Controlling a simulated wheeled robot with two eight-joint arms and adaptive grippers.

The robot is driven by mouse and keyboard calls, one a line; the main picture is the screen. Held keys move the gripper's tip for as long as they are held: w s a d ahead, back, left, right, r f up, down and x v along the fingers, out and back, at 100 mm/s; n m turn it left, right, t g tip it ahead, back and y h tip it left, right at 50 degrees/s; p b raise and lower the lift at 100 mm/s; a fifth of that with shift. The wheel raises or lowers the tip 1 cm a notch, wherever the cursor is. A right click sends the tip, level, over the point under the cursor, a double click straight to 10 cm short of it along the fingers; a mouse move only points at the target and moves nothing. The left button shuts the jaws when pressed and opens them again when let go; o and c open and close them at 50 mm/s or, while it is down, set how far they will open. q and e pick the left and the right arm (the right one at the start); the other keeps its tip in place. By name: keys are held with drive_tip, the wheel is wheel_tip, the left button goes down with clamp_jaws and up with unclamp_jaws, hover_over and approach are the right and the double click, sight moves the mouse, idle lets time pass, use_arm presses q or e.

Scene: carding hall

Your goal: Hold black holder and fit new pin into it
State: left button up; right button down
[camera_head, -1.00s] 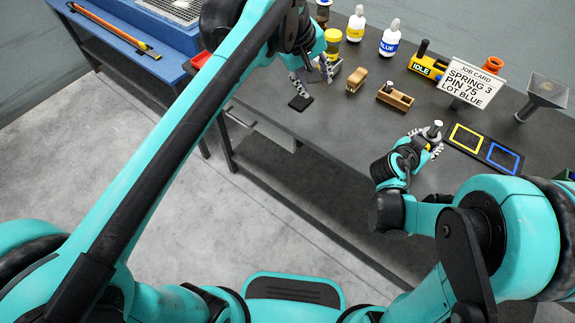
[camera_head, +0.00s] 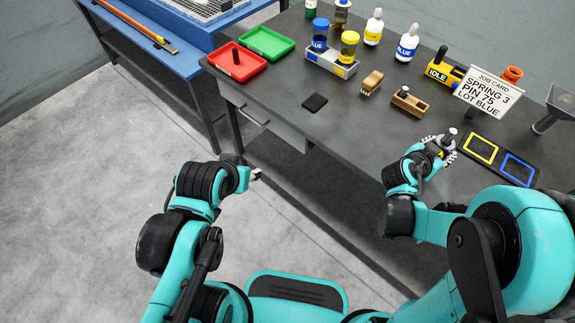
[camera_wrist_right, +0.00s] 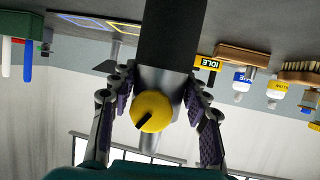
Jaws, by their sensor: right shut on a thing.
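My right gripper (camera_head: 443,145) is at the front of the dark bench, shut on the black holder (camera_head: 450,135), whose dark stub points up beside a pale round part. In the right wrist view my right gripper (camera_wrist_right: 158,85) has its fingers on either side of the holder (camera_wrist_right: 170,35), seen as a broad black section. A grey body and a yellow round end (camera_wrist_right: 151,112) with a black mark line up with it. My left gripper (camera_head: 255,174) is off the bench's front edge, low and small; its jaws are unclear. I cannot make out a pin in either gripper.
A red tray (camera_head: 217,61) holding a dark peg and a green tray (camera_head: 285,48) stand at the back left. A caddy (camera_head: 345,71) holds blue- and yellow-lidded jars. A black pad (camera_head: 314,103), wooden pieces, job card (camera_head: 488,92) and yellow and blue frames (camera_head: 517,170) are nearby.

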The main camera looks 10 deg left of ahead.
drive_tip(key=shift+f, duration=0.15)
drive_tip(key=c, duration=0.7)
unclamp_jaws()
drive_tip(key=s+a+n+g+y, duration=0.1)
drive_tip(key=s+a+n+y, duration=0.1)
drive_tip(key=s+a, duration=0.3)
drive_tip(key=s+a+r+n+g+y, duration=0.1)
drive_tip(key=s+a+n+y, duration=0.2)
drive_tip(key=s+a+y, duration=0.1)
drive_tip(key=s+a+r+n+g+y, duration=0.1)
drive_tip(key=s+a+n+y, duration=0.2)
drive_tip(key=s+a, duration=0.2)
drive_tip(key=shift+s+a+r, duration=0.15)
drive_tip(key=shift+s+a, duration=0.05)
drive_tip(key=shift+s, duration=0.75)
drive_tip(key=shift+s+a+r, duration=0.1)
drive_tip(key=shift+s+a, duration=0.1)
drive_tip(key=shift+s, duration=0.7)
